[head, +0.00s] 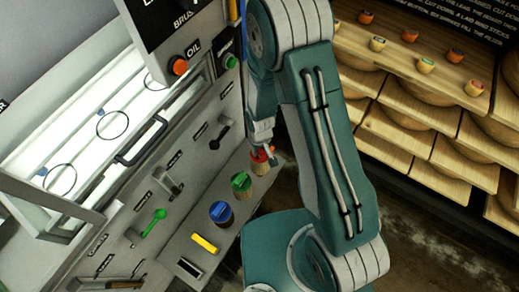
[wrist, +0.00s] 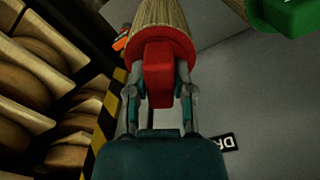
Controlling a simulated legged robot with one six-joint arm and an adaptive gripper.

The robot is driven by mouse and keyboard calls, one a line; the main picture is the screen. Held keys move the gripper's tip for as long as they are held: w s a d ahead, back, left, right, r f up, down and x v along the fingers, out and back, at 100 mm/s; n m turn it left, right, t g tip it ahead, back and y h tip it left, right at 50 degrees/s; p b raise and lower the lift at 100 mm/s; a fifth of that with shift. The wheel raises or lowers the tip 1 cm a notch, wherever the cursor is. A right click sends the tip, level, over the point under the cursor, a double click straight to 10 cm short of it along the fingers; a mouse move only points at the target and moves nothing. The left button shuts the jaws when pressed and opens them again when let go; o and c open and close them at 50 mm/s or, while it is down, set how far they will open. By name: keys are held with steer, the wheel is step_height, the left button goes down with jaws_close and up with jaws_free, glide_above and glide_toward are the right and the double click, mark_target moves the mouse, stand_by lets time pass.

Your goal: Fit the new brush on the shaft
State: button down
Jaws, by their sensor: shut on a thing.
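My gripper (head: 263,143) is at the far end of the grey ledge. In the wrist view my gripper (wrist: 158,95) is shut on the red handle of a red-capped brush (wrist: 158,48) with pale bristles. The red brush (head: 260,161) also shows in the head view, at the ledge's far end; I cannot tell whether it touches the ledge. A green-capped brush (head: 241,185) and a blue-capped brush (head: 221,213) stand upright on the ledge, nearer. The green cap (wrist: 285,15) shows at the wrist view's upper right. I cannot make out the shaft for certain.
The grey machine panel (head: 195,150) on the left carries black levers and a green lever (head: 153,222). An orange button (head: 179,66) sits above. Wooden shelves (head: 410,130) with cheese wheels stand at the right.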

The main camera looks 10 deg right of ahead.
steer(key=shift+r, duration=3.8)
steer(key=shift+r, duration=1.4)
